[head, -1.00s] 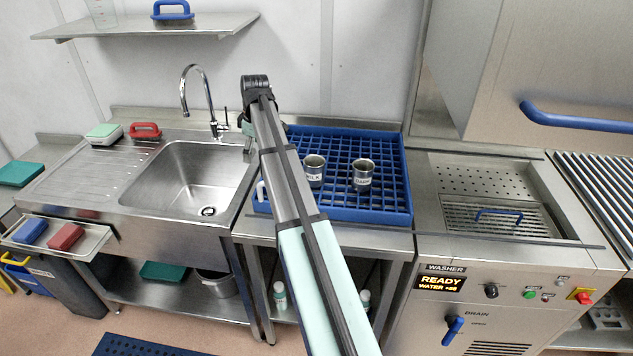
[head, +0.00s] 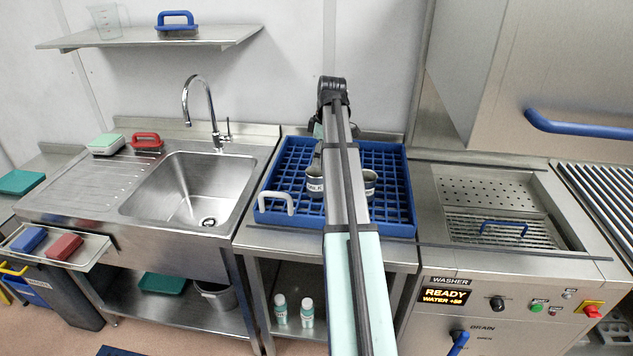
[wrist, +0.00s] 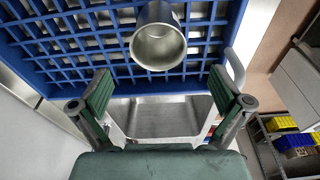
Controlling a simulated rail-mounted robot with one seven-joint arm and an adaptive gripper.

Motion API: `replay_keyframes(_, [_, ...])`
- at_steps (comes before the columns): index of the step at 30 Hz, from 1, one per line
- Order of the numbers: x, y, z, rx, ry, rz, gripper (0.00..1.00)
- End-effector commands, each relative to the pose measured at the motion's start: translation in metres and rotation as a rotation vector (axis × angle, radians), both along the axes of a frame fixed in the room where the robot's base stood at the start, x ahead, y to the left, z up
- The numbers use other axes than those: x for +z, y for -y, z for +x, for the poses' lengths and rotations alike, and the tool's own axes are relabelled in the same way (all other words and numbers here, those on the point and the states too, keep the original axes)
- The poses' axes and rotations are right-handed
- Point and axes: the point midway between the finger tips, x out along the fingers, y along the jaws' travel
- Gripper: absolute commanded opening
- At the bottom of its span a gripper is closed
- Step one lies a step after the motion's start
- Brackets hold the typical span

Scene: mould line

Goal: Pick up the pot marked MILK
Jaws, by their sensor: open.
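The metal pot marked MILK (head: 314,184) stands upright in the blue rack, partly covered by my arm in the head view. A second metal pot (head: 370,183) stands just right of it, mostly hidden behind my arm. In the wrist view, one open-topped metal pot (wrist: 158,45) lies ahead of my gripper (wrist: 160,84), centred between its fingers and apart from them. No label shows on it there, so I cannot tell which pot it is. My gripper is open and empty, with green finger pads. The head view mostly hides it behind my arm.
The blue grid rack (head: 405,205) has a white handle (head: 277,201) at its front left. A sink (head: 190,185) with a tall tap (head: 205,110) is on the left. The washer basin (head: 505,215) is on the right. Bare wall stands behind the rack.

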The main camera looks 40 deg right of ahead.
Motion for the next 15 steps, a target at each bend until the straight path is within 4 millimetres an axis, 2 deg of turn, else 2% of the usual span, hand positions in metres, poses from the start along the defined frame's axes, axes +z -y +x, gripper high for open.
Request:
replay_keyframes(6, [-0.031, -0.004, 0.003, 0.0, -0.001, 0.001, 1.0])
replay_keyframes(15, [-0.046, -0.004, 0.006, 0.0, 0.0, 0.0, 1.0])
